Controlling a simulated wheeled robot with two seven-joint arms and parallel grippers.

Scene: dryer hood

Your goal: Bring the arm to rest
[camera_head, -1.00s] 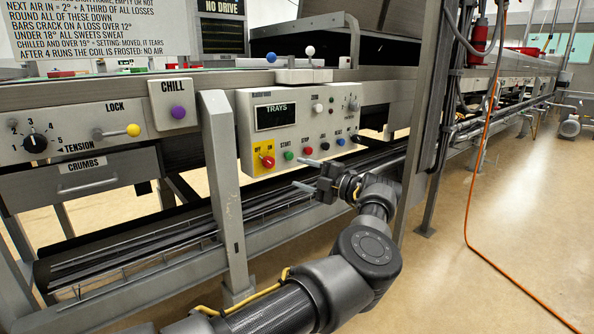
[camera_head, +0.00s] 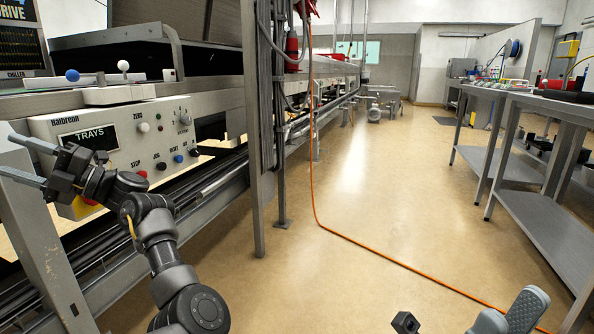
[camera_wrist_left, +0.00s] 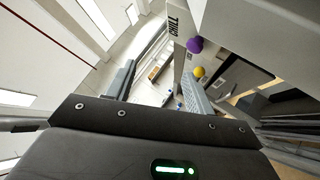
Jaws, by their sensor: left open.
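My left gripper (camera_head: 35,162) shows at the left of the head view, its two grey fingers apart and pointing left, with nothing between them. It is in front of the TRAYS control panel (camera_head: 150,128) and hides part of its lower left, including most of the yellow switch plate (camera_head: 72,210). In the left wrist view the open fingers (camera_wrist_left: 158,82) have a clear gap between them. The purple button (camera_wrist_left: 194,45) and yellow knob (camera_wrist_left: 199,71) lie beyond, near the right finger. Grey parts of what looks like my right gripper (camera_head: 508,312) cut the bottom right edge; its jaws are unclear.
The machine frame with a grey upright post (camera_head: 262,130) runs along the left. An orange cable (camera_head: 385,258) lies across the floor. Steel tables (camera_head: 545,215) stand at the right. The floor (camera_head: 400,180) between is otherwise open.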

